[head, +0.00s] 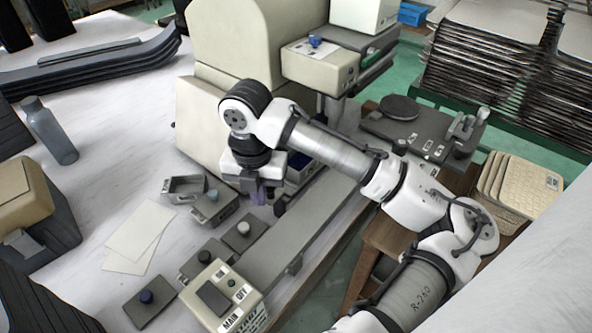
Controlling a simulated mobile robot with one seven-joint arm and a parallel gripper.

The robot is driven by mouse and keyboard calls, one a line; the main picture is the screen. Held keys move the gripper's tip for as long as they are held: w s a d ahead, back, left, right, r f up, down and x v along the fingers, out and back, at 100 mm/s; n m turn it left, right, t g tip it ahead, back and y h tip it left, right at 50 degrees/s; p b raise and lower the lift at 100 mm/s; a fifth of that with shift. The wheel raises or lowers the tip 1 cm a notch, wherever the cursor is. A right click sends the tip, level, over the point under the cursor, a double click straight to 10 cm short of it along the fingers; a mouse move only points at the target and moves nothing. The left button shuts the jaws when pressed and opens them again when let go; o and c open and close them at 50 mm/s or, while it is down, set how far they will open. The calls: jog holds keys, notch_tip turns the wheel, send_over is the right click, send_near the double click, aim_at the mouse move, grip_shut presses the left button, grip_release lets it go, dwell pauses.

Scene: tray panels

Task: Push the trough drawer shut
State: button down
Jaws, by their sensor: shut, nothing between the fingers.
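My gripper (262,195) points down beside the cream machine's base, at the middle of the head view. Its fingers are shut with nothing between them. A small open-topped grey metal trough (184,189) lies left of the gripper, with a grey box with a dark knob (214,206) close beside it. The gripper is to the right of this box and apart from the trough. A compartment with a blue inside (300,166) shows right behind the gripper, partly hidden by my arm. I cannot tell for sure which of these is the trough drawer, or how far it is open.
The cream machine (205,125) stands behind. A long grey rail (300,225) runs along the table edge. Paper sheets (140,236) lie left, with a grey bottle (50,130) beyond.

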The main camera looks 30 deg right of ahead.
jog(key=shift+w+d, duration=0.4)
jog(key=shift+d, duration=0.7)
jog(key=shift+w+d, duration=0.4)
jog(key=shift+d, duration=0.7)
jog(key=shift+w+d, duration=0.4)
jog(key=shift+d, duration=0.8)
jog(key=shift+w+d, duration=0.25)
jog(key=shift+d, duration=0.4)
jog(key=shift+w+d, duration=0.3)
jog(key=shift+d, duration=0.4)
jog(key=shift+w+d, duration=0.25)
jog(key=shift+d, duration=0.4)
jog(key=shift+s+a+r, duration=0.1)
jog(key=shift+s+a, duration=0.1)
jog(key=shift+a, duration=0.4)
notch_tip(320, 180, up, 7)
jog(key=p, duration=0.6)
jog(key=shift+p, duration=0.4)
jog(key=shift+s, duration=0.1)
